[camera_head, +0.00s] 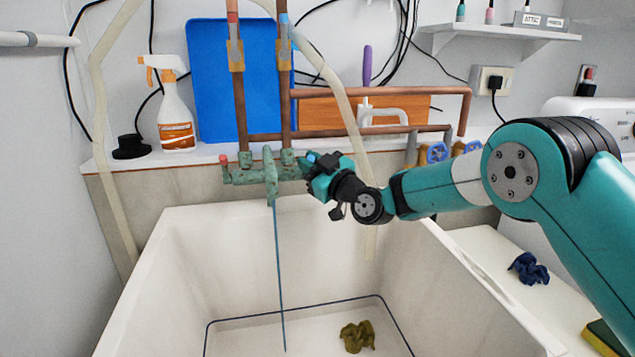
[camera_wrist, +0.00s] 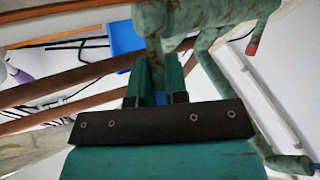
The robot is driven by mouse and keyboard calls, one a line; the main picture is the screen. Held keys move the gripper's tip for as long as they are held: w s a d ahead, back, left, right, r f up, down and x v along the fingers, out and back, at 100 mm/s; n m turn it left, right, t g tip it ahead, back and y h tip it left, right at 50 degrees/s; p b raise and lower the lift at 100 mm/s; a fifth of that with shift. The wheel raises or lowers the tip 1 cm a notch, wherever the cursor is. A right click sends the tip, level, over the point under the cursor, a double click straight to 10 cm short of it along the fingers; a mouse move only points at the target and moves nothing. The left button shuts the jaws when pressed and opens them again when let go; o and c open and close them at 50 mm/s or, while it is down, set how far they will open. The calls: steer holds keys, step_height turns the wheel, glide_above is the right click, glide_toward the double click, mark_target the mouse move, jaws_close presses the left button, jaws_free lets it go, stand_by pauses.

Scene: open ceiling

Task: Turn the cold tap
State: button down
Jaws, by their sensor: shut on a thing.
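A green, worn mixer tap (camera_head: 268,174) is fixed on the back wall above the sink. Its left handle (camera_head: 224,160) has a red tip, which also shows in the wrist view (camera_wrist: 254,47). The cold tap handle (camera_head: 312,157) has a blue tip and is on the right, below the pipe with blue tape. My gripper (camera_head: 314,172) reaches in from the right and is shut on the cold tap handle. In the wrist view the fingers (camera_wrist: 158,80) are close together, with a little blue between them. They hide most of the handle. A thin bluish stream (camera_head: 280,275) runs from the spout down into the sink.
The white sink (camera_head: 200,228) lies below, with an olive cloth (camera_head: 357,337) inside. Copper pipes (camera_head: 285,90) rise behind the tap. A spray bottle (camera_head: 175,118) stands on the ledge at left. A blue cloth (camera_head: 528,268) lies on the right counter.

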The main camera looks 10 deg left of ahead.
steer(key=f+y+b, duration=0.1)
steer(key=b, duration=0.3)
steer(key=shift+s+d+f+n, duration=0.1)
steer(key=shift+s+d+n, duration=0.05)
steer(key=shift+n, duration=0.25)
steer(key=shift+y+b, duration=0.3)
steer(key=shift+b, duration=0.95)
steer(key=shift+s+r+b, duration=0.1)
steer(key=shift+r+b, duration=0.15)
steer(key=shift+b, duration=0.05)
steer(key=c, duration=1.1)
jaws_free()
steer(key=shift+c, duration=0.2)
